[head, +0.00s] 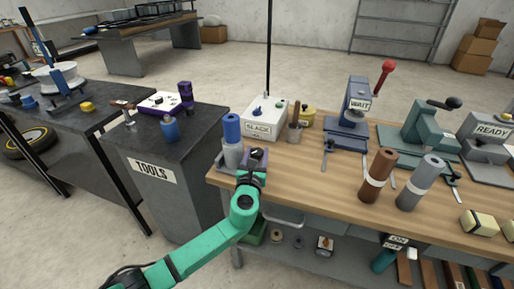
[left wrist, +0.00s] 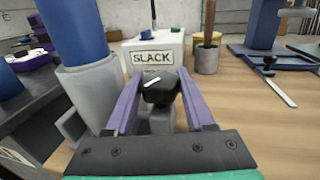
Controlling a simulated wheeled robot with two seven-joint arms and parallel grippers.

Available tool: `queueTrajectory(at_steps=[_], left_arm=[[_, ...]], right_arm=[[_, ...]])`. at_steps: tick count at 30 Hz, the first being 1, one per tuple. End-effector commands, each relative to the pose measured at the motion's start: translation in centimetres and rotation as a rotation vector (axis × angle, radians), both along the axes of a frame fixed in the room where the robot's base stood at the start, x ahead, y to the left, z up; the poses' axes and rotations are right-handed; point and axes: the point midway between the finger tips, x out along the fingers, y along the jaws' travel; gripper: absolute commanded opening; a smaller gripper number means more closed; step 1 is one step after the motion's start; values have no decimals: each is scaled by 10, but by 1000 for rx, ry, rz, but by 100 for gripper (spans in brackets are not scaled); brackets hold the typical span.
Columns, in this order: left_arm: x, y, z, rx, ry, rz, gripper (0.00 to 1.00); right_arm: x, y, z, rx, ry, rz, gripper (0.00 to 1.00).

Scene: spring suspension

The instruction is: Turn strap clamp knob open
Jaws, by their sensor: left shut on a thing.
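The strap clamp knob (left wrist: 160,92) is black with a white mark on top. In the left wrist view it sits on a grey stem between the two purple fingers of my left gripper (left wrist: 160,84), which is shut on it. In the head view my left gripper (head: 254,160) is at the left end of the wooden bench, with the dark knob top just showing between the fingers. A blue cylinder (head: 232,128) stands upright in a grey holder (head: 233,155) beside the gripper. My right gripper is in neither view.
A white box labelled SLACK (head: 264,118) stands behind the knob. A grey cup (head: 295,132) and a blue-grey VAULT device (head: 350,110) are to its right. Brown (head: 378,175) and grey (head: 420,183) cylinders stand on the bench. A dark TOOLS cabinet (head: 165,150) is at left.

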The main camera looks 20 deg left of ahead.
Motion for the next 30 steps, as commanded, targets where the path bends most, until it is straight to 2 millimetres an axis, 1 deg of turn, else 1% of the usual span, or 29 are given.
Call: queueTrajectory(at_steps=[1,5,15,22,30], left_arm=[[0,-2,3,-5,0,43,0],[0,-2,1,-4,1,166,0],[1,-2,-2,-1,-1,443,0],[0,-1,-2,-1,-1,557,0],[0,0,-1,0,0,607,0]], right_arm=[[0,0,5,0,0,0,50],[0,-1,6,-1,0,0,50],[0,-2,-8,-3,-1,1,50],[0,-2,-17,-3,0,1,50],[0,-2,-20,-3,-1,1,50]])
